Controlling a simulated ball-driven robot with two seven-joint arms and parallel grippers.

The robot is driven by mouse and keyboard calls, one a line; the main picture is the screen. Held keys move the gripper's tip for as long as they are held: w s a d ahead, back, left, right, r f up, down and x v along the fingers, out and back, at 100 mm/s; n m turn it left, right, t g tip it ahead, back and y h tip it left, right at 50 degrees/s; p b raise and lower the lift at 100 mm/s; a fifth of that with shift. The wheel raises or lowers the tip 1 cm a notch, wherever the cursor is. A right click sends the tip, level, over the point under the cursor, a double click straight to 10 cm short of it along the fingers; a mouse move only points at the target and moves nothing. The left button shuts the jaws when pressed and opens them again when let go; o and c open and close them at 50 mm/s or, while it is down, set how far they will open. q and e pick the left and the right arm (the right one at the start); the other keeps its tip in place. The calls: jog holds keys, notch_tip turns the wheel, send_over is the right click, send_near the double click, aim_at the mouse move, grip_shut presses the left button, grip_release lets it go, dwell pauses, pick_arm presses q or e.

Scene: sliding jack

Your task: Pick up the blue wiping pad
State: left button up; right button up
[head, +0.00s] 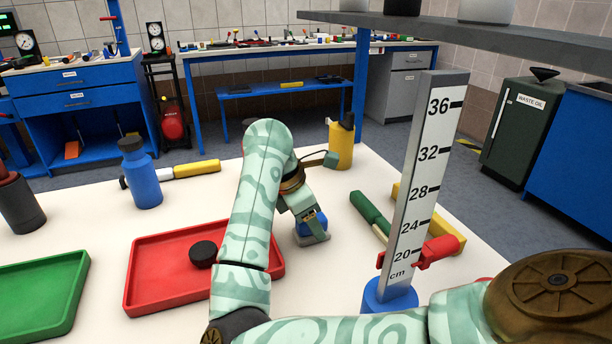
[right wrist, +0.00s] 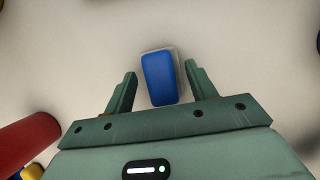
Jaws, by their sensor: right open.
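The blue wiping pad (head: 312,226) lies on the white table right of the red tray, partly hidden by my right gripper (head: 304,211) in the head view. In the right wrist view the pad (right wrist: 160,79) shows as a blue block with a pale edge. My right gripper (right wrist: 160,70) is open, with one finger on each side of the pad and a gap on both sides. I see no finger touching it. My left gripper is not in view.
A red tray (head: 146,272) with a black puck (head: 203,253) is left of my arm. A tall ruler (head: 428,150) with a red slider (head: 438,250) stands to the right. A green-handled tool (head: 369,211) and a yellow bottle (head: 341,147) are nearby. A blue bottle (head: 141,178) stands left.

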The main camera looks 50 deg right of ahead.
jog(key=shift+d+f, duration=0.1)
jog(key=shift+f, duration=0.15)
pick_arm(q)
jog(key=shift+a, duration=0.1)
pick_arm(e)
jog(key=shift+s+r, duration=0.15)
jog(key=c, duration=1.1)
jog(key=shift+o, duration=0.2)
jog(key=shift+r, duration=0.25)
pick_arm(q)
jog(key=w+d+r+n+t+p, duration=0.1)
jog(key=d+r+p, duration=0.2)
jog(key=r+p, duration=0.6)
jog(key=p, duration=0.3)
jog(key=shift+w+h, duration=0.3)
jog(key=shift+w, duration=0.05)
pick_arm(e)
notch_tip(320, 180, up, 28)
jog(key=shift+f, duration=0.25)
